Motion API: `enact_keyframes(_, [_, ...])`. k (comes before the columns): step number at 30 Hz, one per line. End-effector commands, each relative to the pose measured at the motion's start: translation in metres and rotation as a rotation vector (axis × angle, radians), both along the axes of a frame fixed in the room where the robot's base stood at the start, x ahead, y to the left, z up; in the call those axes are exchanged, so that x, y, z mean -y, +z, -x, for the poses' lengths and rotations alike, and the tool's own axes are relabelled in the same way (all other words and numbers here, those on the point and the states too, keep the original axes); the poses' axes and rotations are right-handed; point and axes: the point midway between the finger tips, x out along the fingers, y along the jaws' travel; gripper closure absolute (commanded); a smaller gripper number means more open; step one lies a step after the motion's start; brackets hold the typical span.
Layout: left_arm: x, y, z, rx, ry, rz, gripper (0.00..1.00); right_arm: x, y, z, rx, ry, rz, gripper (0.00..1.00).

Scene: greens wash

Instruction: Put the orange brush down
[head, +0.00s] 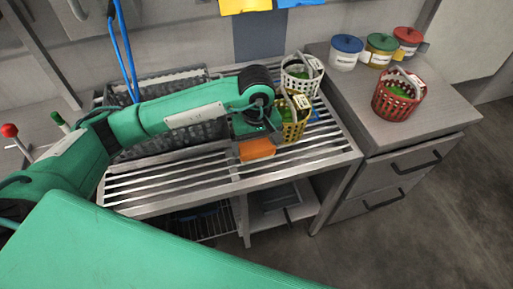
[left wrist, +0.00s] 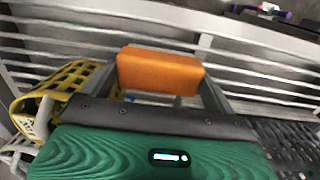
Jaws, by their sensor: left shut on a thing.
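The orange brush (head: 257,149) shows as an orange block at the front part of the slatted metal rack (head: 180,181). In the left wrist view the brush (left wrist: 160,71) sits between the two fingers of my left gripper (left wrist: 161,88), which is shut on it. In the head view my left gripper (head: 256,136) is mostly hidden under the green wrist. I cannot tell whether the brush touches the slats. My right gripper is not in view.
A yellow basket (head: 292,130) stands just right of the brush, and a white basket (head: 300,78) behind it. A dark crate (head: 165,85) is at the back left. A red basket (head: 393,103) and several lidded jars (head: 345,55) stand on the right counter. Front slats are bare.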

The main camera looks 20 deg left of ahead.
Motion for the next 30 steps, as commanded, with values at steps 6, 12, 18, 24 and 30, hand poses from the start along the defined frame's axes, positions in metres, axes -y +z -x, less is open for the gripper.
enact_keyframes(6, [0.000,-0.029,0.000,-0.002,0.001,0.001,0.28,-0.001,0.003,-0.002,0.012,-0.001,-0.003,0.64])
enact_keyframes(12, [0.000,-0.030,0.000,0.001,0.000,0.001,0.28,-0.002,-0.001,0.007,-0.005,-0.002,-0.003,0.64])
enact_keyframes(18, [0.000,-0.034,0.000,0.001,0.000,0.001,0.28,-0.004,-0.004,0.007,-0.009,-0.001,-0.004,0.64])
enact_keyframes(24, [0.000,-0.033,0.000,0.000,0.000,0.000,0.00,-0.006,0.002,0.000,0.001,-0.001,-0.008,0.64])
enact_keyframes(30, [0.000,-0.029,0.000,0.000,0.000,0.000,0.00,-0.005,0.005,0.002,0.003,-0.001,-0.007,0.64])
